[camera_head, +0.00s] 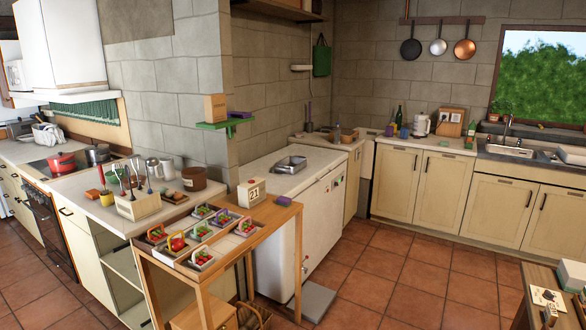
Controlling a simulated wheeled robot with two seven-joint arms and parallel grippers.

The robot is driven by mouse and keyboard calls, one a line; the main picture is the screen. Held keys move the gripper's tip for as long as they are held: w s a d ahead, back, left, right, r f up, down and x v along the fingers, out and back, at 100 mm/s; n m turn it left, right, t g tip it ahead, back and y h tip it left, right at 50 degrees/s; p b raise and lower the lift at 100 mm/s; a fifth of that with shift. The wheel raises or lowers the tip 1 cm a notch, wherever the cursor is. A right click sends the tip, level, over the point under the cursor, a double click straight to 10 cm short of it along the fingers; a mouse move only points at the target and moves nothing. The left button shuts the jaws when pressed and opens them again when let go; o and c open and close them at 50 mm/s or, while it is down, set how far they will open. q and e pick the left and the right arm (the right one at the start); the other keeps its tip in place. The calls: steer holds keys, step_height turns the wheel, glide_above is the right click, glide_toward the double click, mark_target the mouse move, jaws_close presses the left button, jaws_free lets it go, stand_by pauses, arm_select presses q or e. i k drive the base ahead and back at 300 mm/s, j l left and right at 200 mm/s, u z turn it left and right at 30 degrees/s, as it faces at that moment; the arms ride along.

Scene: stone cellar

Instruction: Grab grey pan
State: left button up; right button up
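Three pans hang from a wall rail (443,20) at the back, left of the window. The middle one is a light grey pan (438,47). To its left is a dark, nearly black pan (411,49), and to its right a copper pan (465,49). A grey pot (97,155) stands on the stove at the left. A grey metal rectangular tray or pan (290,165) lies on the white chest. I cannot tell which of these the task names. Neither of my grippers is in view.
A wooden table (272,219) with several small trays of red items stands in front. A white chest (297,235) is behind it. Cream cabinets (413,186) line the back wall under the rail. Open tiled floor (400,285) lies right of centre. Another table (548,281) is at the lower right.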

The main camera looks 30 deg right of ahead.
mark_target(291, 165)
steer(key=i+l+z, duration=0.7)
steer(key=i+z, duration=0.2)
steer(key=i+l+z, duration=0.1)
steer(key=i+z, duration=1)
steer(key=i, duration=0.65)
steer(key=i+j+z, duration=0.2)
steer(key=i, duration=0.7)
steer(key=i+l+u, duration=0.1)
steer(key=i, duration=0.45)
steer(key=i+l+u, duration=0.15)
steer(key=i, duration=0.35)
steer(key=i+l+u, duration=0.1)
steer(key=i, duration=0.45)
